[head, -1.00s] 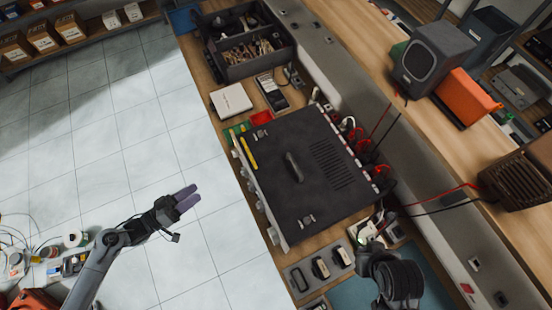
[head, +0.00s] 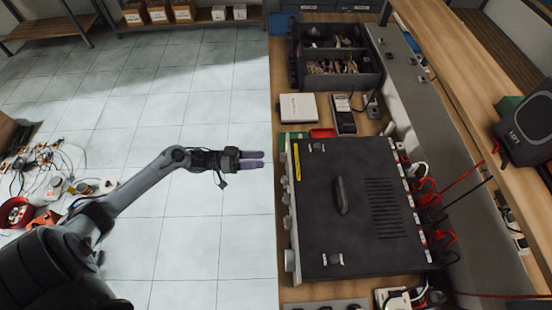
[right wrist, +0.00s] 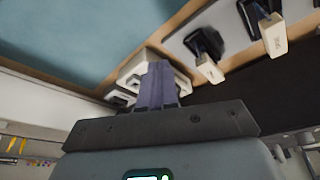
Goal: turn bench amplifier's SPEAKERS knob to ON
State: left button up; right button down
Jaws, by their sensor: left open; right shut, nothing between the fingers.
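The bench amplifier (head: 335,235) is a wide dark box with a top handle, on the wooden bench in the head view. Its front faces left, and a row of light knobs (head: 291,260) sticks out there, seen edge-on from above. Labels and the SPEAKERS knob's setting cannot be read. My right gripper (right wrist: 157,85) shows only in the right wrist view, fingers together and empty, with a pale blocky object beyond the tips.
A divided dark bin (head: 335,68), a white box (head: 298,107) and a handheld meter (head: 344,115) lie behind the amplifier. Red and black cables (head: 432,205) run from its right side. Tiled floor left of the bench is clear around my left gripper.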

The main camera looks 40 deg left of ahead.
aim_at(283, 158)
pick_arm(q)
jog(key=x, duration=0.6)
jog(key=shift+w+d, duration=0.2)
jog(key=shift+d, duration=0.05)
pick_arm(e)
jog(key=shift+d+f, duration=0.1)
pick_arm(q)
jog(key=c, duration=1)
jog(key=shift+c, duration=0.2)
jog(key=shift+f+m, duration=0.1)
jog(key=shift+m, duration=0.3)
pick_arm(e)
jog(key=shift+f, duration=0.1)
pick_arm(q)
jog(key=m+b, duration=0.1)
jog(key=m, duration=0.4)
jog(key=shift+a, duration=0.1)
pick_arm(e)
jog(key=shift+f, duration=0.45)
pick_arm(q)
jog(key=m+b, duration=0.1)
jog(key=m, duration=0.5)
jog(key=shift+w, duration=0.1)
pick_arm(e)
jog(key=shift+f, duration=0.65)
